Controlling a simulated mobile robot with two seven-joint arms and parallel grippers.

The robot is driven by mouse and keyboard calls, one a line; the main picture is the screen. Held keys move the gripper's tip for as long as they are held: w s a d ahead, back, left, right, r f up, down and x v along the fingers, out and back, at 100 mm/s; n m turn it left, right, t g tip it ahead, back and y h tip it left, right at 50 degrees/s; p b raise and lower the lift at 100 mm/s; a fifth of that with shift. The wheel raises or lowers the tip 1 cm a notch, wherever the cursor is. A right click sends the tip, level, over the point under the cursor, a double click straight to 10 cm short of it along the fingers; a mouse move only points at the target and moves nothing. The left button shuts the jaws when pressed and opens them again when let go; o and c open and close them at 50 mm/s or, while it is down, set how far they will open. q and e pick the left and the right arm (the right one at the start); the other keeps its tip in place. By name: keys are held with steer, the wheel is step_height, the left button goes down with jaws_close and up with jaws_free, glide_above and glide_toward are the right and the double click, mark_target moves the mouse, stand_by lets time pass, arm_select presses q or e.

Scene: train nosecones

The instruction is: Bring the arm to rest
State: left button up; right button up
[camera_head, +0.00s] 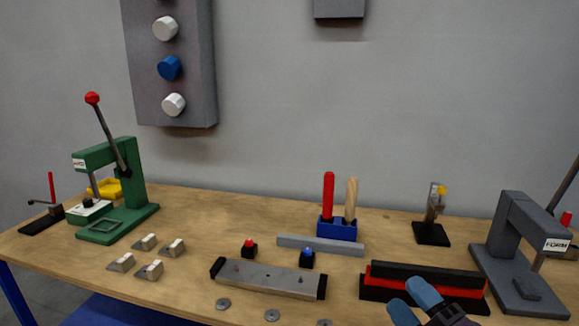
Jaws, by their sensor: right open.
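My right gripper (413,303) shows at the bottom edge, right of centre. Its two blue fingertips are apart with nothing seen between them. It is in front of the black and red block fixture (440,277) and hides part of its front. I cannot tell whether it touches the fixture. Only the end of the right arm shows. My left gripper is not in view.
The wooden table (190,215) holds a green lever press (130,190) at left and a grey press (515,245) at right. Between them are small metal blocks (148,270), a grey rail fixture (268,278), buttons and a blue tool holder (337,230).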

steer(key=s+d+f+m+g+h, duration=0.3)
steer(key=d+f+m+h, duration=0.2)
steer(key=f+m+h, duration=0.15)
steer(key=s+d+f+m+g+h, duration=0.2)
steer(key=s+d+f+m+h, duration=0.25)
steer(key=f+m, duration=0.3)
steer(key=s+f+m+g, duration=0.4)
steer(key=s+f+g, duration=0.15)
steer(key=s, duration=0.35)
steer(key=s+f+m+g, duration=0.4)
steer(key=s+g, duration=0.2)
steer(key=s, duration=0.3)
steer(key=w+a+f+n+t+y, duration=0.1)
steer(key=w+f+t, duration=0.7)
steer(key=f, duration=0.1)
